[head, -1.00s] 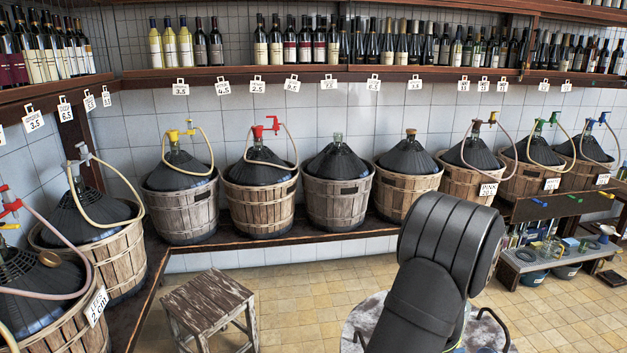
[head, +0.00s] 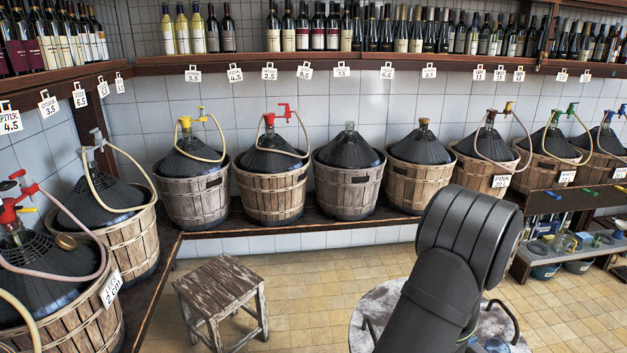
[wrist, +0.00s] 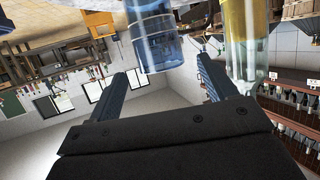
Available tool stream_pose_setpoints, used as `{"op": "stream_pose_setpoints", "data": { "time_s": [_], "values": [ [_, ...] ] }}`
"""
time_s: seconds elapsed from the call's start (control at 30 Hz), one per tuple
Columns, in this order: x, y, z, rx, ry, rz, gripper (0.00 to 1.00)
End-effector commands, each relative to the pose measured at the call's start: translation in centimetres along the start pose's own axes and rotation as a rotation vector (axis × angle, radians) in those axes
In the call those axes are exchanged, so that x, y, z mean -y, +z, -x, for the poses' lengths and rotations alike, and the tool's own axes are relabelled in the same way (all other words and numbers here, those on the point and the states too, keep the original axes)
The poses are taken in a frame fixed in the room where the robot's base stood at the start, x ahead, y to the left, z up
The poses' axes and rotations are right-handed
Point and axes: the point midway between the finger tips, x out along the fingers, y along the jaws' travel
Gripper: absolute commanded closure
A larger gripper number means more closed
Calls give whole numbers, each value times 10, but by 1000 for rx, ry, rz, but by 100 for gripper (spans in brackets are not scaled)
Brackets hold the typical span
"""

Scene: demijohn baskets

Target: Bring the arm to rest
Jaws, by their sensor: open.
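My arm rises dark and bent at the right of the head view, over a round grey table (head: 365,318); my gripper is not seen there. In the wrist view my gripper (wrist: 162,66) shows two dark fingers spread well apart. They are open and nothing is clamped between them. Beyond the fingertips, a clear blue container (wrist: 153,38) hangs into the picture from the top edge. A clear glass vessel with yellow in it (wrist: 246,45) shows beside the right finger. The room appears upside down in this view.
Several demijohns in wooden baskets (head: 348,190) line the wall bench. A wooden stool (head: 218,284) stands on the tiled floor left of the table. A low shelf (head: 535,258) with vessels is at the right. Open floor lies between the stool and the table.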

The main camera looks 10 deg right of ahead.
Motion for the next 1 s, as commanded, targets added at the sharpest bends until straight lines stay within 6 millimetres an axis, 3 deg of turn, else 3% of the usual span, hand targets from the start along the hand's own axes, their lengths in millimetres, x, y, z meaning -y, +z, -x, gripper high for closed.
{"op": "stream_pose_setpoints", "data": {
  "time_s": [0.33,0.8,1.0],
  "values": [
    [0,1,-70,0,1,-1,23],
    [0,-66,-45,-3,-1,-1,23],
    [0,-101,-56,-4,50,-15,23]
  ]
}}
